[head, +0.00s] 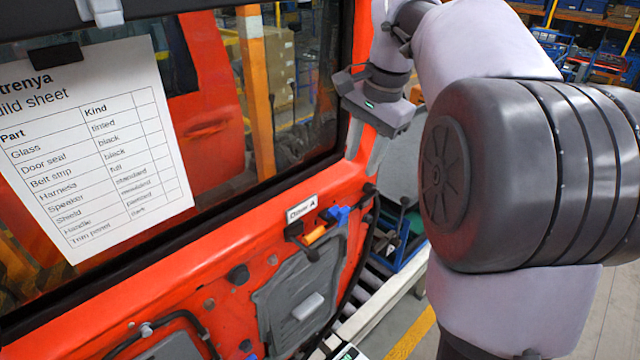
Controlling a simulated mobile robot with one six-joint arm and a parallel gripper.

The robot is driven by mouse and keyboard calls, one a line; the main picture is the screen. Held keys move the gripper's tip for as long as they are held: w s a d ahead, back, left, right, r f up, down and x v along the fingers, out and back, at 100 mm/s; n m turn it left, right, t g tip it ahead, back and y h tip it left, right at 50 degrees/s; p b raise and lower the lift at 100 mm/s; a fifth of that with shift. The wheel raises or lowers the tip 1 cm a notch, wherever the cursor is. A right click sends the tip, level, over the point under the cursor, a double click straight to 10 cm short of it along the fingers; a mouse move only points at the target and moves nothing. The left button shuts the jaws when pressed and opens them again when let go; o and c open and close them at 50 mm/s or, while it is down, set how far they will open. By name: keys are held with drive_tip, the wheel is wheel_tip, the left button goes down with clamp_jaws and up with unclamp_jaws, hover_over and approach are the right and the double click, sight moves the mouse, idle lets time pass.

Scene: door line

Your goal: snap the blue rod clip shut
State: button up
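The blue rod clip (338,214) is on the inner side of the red door (225,260), near its right edge and just right of the small "Door A" label (302,208). It is small here, and I cannot tell whether it is open or snapped shut. My gripper (366,152) is above and to the right of the clip, beside the window frame, pointing down. Its two grey fingers are apart with nothing visible between them. It is not touching the clip.
An orange piece (315,235) with black parts sits just left of the clip. A grey panel (300,290) lies below. A build sheet (90,150) hangs over the window at left. A roller conveyor (385,300) runs beside the door.

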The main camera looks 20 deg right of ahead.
sight(344, 209)
drive_tip(key=w+f, duration=0.1)
drive_tip(key=f, duration=0.3)
drive_tip(key=w+f, duration=0.1)
drive_tip(key=f, duration=0.4)
drive_tip(key=a+f, duration=0.1)
drive_tip(key=f, duration=0.3)
drive_tip(key=shift+w+f, duration=0.15)
drive_tip(key=shift+w, duration=0.25)
drive_tip(key=shift+a+f, duration=0.15)
drive_tip(key=shift+f, duration=0.25)
drive_tip(key=shift+w+f, duration=0.25)
drive_tip(key=shift+f, duration=0.15)
drive_tip(key=shift+s, duration=0.1)
clamp_jaws()
